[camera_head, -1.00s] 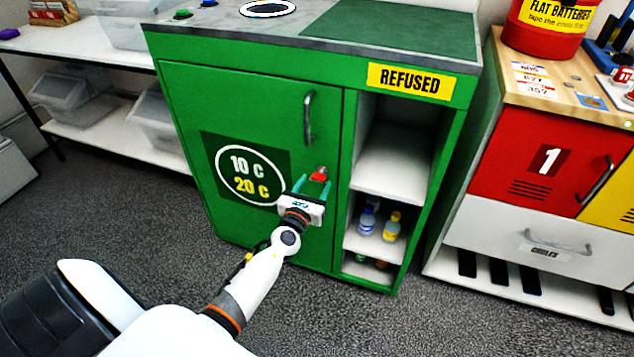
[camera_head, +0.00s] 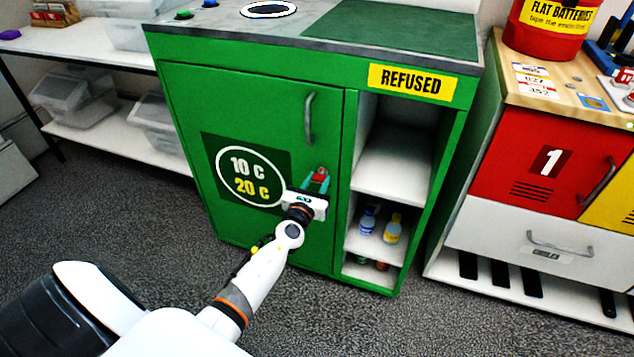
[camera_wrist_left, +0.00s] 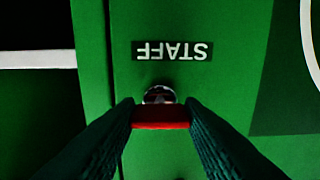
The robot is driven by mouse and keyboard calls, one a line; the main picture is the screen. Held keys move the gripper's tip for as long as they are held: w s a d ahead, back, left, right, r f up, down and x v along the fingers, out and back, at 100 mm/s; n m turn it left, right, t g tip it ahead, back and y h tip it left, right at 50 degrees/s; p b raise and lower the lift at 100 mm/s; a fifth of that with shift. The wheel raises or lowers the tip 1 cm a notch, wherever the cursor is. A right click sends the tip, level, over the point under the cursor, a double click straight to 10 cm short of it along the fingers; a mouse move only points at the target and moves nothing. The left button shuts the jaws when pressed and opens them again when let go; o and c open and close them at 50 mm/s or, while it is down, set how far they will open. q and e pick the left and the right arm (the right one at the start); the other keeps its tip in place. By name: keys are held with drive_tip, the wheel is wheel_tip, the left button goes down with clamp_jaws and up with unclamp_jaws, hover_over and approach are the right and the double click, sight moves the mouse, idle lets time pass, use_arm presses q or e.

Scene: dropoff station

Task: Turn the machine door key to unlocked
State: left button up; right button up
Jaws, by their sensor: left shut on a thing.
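The green machine door (camera_head: 285,125) is closed, with a grey bar handle (camera_head: 310,118) and a "10 c 20 c" sign. The red key (camera_head: 320,174) sits at the door's right side, below the handle. My left gripper (camera_head: 316,180) is at the key, its fingers closed on both sides of it. In the left wrist view the red key grip (camera_wrist_left: 160,117) lies crosswise between the fingertips, in front of a round metal lock (camera_wrist_left: 159,94). A "STAFF" label (camera_wrist_left: 172,50) shows upside down beyond the lock. My right gripper is not in view.
Right of the door are open shelves (camera_head: 390,165) with small bottles (camera_head: 392,228) under a "REFUSED" sign (camera_head: 411,82). A cabinet with a red door (camera_head: 540,160) stands farther right. A shelf with clear bins (camera_head: 75,95) is at the left. Grey floor lies in front.

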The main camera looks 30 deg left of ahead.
use_arm(q)
drive_tip(key=shift+n, duration=0.6)
drive_tip(key=shift+n+b, duration=0.4)
drive_tip(key=shift+n, duration=0.4)
drive_tip(key=n+b, duration=0.2)
drive_tip(key=n, duration=1.2)
drive_tip(key=shift+n, duration=0.4)
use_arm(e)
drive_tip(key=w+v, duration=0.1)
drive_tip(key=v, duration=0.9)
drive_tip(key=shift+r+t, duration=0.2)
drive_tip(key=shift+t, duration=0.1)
use_arm(q)
drive_tip(key=shift+n, duration=0.3)
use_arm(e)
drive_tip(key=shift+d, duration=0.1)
use_arm(q)
drive_tip(key=o, duration=1)
